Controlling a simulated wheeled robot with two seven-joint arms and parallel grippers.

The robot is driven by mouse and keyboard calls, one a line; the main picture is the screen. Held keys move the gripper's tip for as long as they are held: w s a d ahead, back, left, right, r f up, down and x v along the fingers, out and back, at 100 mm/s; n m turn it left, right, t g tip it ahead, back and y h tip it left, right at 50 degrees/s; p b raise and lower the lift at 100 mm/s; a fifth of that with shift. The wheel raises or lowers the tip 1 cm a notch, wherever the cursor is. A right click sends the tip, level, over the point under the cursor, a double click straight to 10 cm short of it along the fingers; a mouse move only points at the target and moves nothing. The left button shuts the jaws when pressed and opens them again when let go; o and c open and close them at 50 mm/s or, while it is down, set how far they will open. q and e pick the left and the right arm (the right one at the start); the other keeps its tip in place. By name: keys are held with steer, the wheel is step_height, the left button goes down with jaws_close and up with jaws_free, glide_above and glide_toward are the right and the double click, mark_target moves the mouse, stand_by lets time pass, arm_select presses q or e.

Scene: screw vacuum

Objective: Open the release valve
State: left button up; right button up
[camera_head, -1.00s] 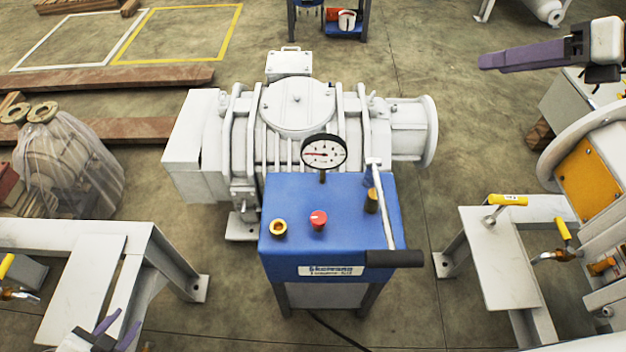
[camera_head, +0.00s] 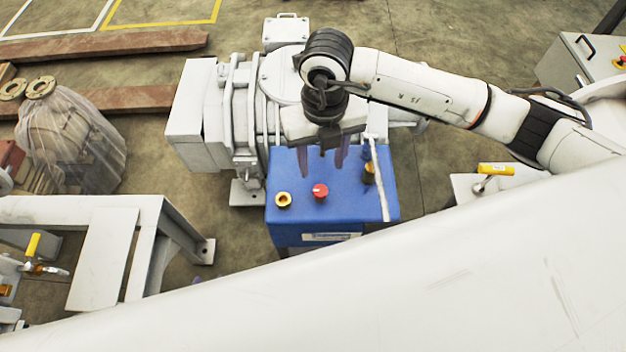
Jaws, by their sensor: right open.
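The blue pump box (camera_head: 345,212) stands before the white vacuum machine (camera_head: 205,110). On its top are a red knob (camera_head: 320,192), a yellow ring fitting (camera_head: 283,200), a brass fitting (camera_head: 369,174) and a white lever rod (camera_head: 380,185). I cannot tell which part is the release valve. The lever's black grip is hidden. My right gripper (camera_head: 323,160) is open and empty, its purple fingers pointing down above the box's back part, behind the red knob. It hides the gauge. Of my left gripper only a small purple tip (camera_head: 197,281) seems to show; its jaws are hidden.
A large white surface, likely my own arm, covers the lower right. A grey frame (camera_head: 150,215) stands at left, with a yellow-handled valve (camera_head: 33,245) beside it. Another yellow handle (camera_head: 495,169) is at right. A wrapped bundle (camera_head: 70,140) and wooden beams (camera_head: 130,98) lie at left.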

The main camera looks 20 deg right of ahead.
mark_target(320, 190)
step_height(320, 190, down, 10)
steer(key=shift+f, duration=0.1)
stand_by(0.4)
steer(key=shift+c, duration=0.3)
steer(key=c, duration=1)
